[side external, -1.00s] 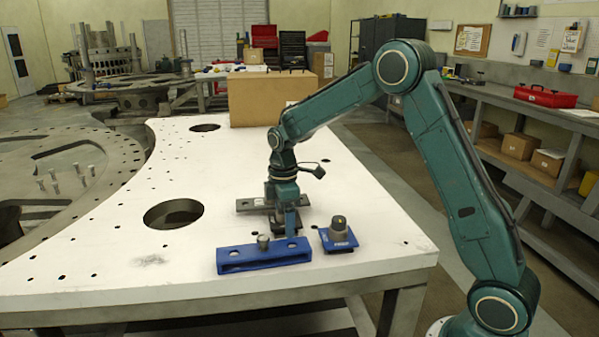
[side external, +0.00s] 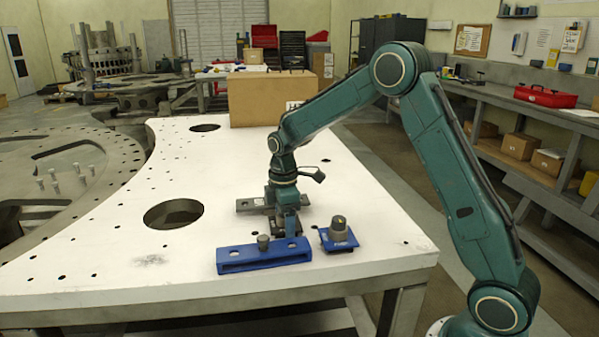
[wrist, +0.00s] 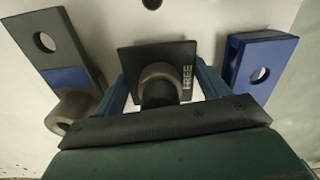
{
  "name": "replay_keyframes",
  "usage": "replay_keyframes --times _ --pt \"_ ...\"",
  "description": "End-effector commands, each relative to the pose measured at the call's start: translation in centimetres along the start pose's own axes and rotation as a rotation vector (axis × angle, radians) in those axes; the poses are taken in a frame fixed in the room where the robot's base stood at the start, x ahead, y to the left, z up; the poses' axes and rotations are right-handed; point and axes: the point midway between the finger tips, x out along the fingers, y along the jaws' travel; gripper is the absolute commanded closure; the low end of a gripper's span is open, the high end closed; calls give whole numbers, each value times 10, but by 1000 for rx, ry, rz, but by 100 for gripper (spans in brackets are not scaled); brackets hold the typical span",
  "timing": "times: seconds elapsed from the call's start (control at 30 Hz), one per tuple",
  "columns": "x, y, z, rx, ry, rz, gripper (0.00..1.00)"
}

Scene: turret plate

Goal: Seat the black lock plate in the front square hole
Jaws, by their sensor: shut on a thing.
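My gripper (wrist: 163,88) is shut on the black lock plate (wrist: 132,60), with its fingers either side of the plate's round knob. The plate is square and dark, with pale lettering on its right side, and white tabletop shows around it. In the side view my gripper (side external: 286,225) points down at the table, between a grey bar and a blue bar. The plate is mostly hidden there behind the fingers. I cannot make out the front square hole in either view, nor whether the plate touches the table.
The blue bar (side external: 240,257) with a knob lies in front of my gripper. A blue plate (side external: 340,243) with a grey knob stands close on the right. The grey bar (side external: 250,204) lies behind.

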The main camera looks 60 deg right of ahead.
Motion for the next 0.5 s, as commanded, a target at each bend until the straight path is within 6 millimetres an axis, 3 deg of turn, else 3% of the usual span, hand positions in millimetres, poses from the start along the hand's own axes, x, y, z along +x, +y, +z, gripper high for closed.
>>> replay_keyframes --times 0.47,0.5 --pt "3 0 0 0 0 -1 57" --pt "3 0 0 0 0 -1 19"
